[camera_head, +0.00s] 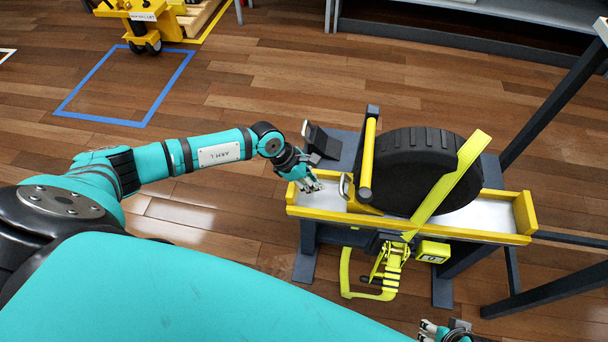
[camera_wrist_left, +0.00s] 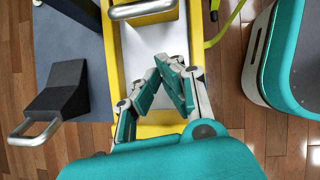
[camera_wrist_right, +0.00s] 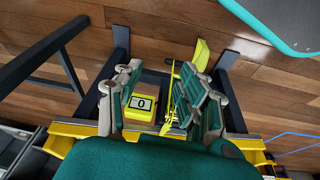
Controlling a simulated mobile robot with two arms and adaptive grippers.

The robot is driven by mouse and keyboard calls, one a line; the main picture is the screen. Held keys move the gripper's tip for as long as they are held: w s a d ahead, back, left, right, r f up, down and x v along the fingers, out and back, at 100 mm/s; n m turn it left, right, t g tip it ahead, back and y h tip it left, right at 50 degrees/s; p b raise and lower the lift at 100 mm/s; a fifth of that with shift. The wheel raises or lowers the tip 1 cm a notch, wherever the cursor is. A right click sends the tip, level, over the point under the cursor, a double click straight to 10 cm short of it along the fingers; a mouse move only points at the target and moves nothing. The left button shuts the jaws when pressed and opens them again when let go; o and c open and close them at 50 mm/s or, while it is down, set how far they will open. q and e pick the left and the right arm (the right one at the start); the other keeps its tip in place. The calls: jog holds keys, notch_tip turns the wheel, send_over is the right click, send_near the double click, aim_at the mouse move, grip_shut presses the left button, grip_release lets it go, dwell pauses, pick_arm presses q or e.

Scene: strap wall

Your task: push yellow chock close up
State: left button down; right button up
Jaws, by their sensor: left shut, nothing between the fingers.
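The yellow chock (camera_head: 362,205) sits in the yellow-rimmed tray (camera_head: 320,213), at the left side of the black wheel (camera_head: 410,165). A grey handle (camera_head: 345,187) sticks out of its left face; a grey handle also shows at the top of the left wrist view (camera_wrist_left: 143,10). How close the chock is to the tyre is hard to tell. My left gripper (camera_head: 314,185) is shut and empty over the tray's left end, a little left of the handle and apart from it. My right gripper (camera_wrist_right: 155,100) is open, with no held object visible; part of it shows low in the head view (camera_head: 445,332).
A black chock with a handle (camera_wrist_left: 60,90) stands on the grey plate beside the tray. A yellow strap (camera_head: 450,185) crosses the wheel to a ratchet (camera_head: 390,262) and a small labelled yellow box (camera_head: 433,252) at the front. Dark frame bars stand at right.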

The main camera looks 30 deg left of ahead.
pick_arm(q)
jog(key=shift+w+d+f, duration=0.1)
jog(key=shift+w+d, duration=0.2)
jog(key=shift+d, duration=0.35)
jog(key=shift+w+d+r, duration=0.1)
jog(key=shift+w+d, duration=0.25)
jog(key=shift+d, duration=0.25)
jog(key=shift+w+d+f, duration=0.1)
jog(key=shift+w+d, duration=0.2)
jog(key=shift+d, duration=0.35)
pick_arm(e)
jog(key=shift+s+r, duration=0.1)
jog(key=shift+r, duration=0.45)
